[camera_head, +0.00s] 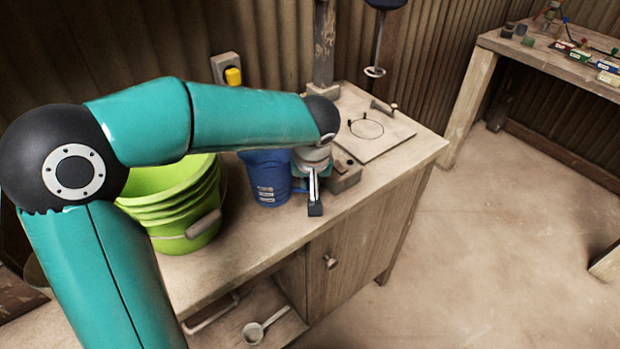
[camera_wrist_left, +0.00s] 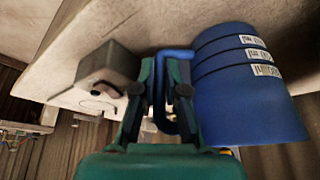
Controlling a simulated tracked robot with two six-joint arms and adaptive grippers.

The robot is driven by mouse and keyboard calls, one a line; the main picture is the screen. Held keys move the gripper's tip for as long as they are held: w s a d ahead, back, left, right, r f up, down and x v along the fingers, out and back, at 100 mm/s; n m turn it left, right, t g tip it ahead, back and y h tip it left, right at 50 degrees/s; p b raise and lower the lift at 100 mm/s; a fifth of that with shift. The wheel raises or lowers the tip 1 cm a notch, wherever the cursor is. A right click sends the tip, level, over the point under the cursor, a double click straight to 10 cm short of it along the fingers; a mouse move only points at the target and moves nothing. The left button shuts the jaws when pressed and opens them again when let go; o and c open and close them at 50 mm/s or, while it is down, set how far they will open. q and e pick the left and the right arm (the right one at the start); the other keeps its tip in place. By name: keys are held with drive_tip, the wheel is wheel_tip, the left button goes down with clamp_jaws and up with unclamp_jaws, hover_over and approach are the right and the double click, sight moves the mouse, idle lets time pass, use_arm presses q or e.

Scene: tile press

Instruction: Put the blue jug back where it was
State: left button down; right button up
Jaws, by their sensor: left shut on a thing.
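The blue jug (camera_head: 268,180) stands upright at the bench, between the green bucket and my left gripper in the head view. I cannot tell whether its base touches the bench top. My left gripper (camera_head: 314,190) is at the jug's right side, shut on its handle. In the left wrist view the jug (camera_wrist_left: 245,90) fills the right side, with white labels on its body. Its blue handle (camera_wrist_left: 172,62) runs between the fingers of the gripper (camera_wrist_left: 160,75). My right gripper is not in view.
A lime green bucket (camera_head: 185,220) stands left of the jug. A small grey block (camera_head: 345,176) lies just right of the gripper, before a flat plate (camera_head: 372,130) with a ring. A ladle (camera_head: 262,328) lies in the open shelf below. Another table (camera_head: 545,55) stands back right.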

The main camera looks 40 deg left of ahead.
use_arm(q)
drive_tip(key=shift+f, duration=0.1)
drive_tip(key=c, duration=1.2)
unclamp_jaws()
